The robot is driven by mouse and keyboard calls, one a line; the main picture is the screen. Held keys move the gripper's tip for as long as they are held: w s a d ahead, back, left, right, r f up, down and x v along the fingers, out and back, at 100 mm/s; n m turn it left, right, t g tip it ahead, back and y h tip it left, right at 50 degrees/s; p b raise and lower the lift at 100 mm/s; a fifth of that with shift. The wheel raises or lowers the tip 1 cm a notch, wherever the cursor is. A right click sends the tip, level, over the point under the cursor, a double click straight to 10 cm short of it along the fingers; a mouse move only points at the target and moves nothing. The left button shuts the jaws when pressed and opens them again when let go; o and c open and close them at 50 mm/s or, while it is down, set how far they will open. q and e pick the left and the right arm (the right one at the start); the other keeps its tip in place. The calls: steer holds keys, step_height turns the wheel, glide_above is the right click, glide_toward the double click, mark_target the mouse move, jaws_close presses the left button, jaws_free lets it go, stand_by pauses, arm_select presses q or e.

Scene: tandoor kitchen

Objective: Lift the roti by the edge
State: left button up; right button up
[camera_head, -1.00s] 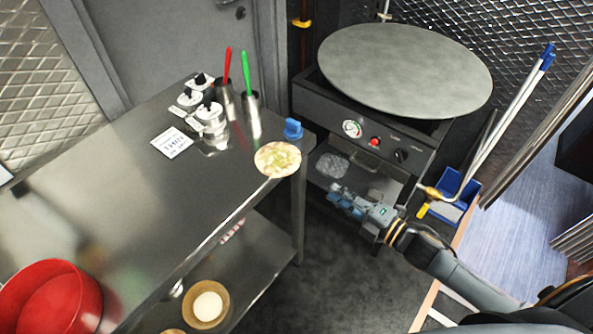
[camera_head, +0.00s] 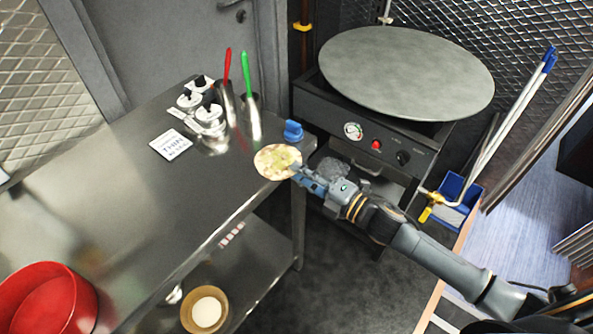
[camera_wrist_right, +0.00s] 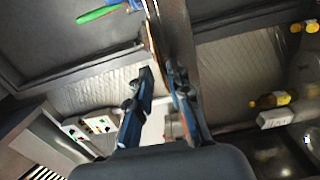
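My right gripper (camera_head: 298,174) is at the roti's right edge. In the right wrist view, the two fingers of my right gripper (camera_wrist_right: 160,72) stand apart. A thin brown edge, seemingly the roti (camera_wrist_right: 152,38), shows edge-on just beyond the fingertips. I cannot tell whether the fingers touch it. My left gripper is not in view.
A blue object (camera_head: 293,130) stands close behind the roti. Metal cups with red and green handled tools (camera_head: 250,115) stand behind it. A large round griddle (camera_head: 405,72) is at the back right. The table's middle is clear; a red bowl (camera_head: 48,305) is front left.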

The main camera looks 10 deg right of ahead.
steer(key=shift+w+a, duration=0.2)
steer(key=shift+w, duration=0.05)
jaws_close()
steer(key=s+d+r+p, duration=0.7)
steer(key=s+d+p, duration=0.1)
steer(key=s, duration=0.3)
steer(key=shift+d+r, duration=0.3)
steer(key=shift+d, duration=0.05)
stand_by(0.5)
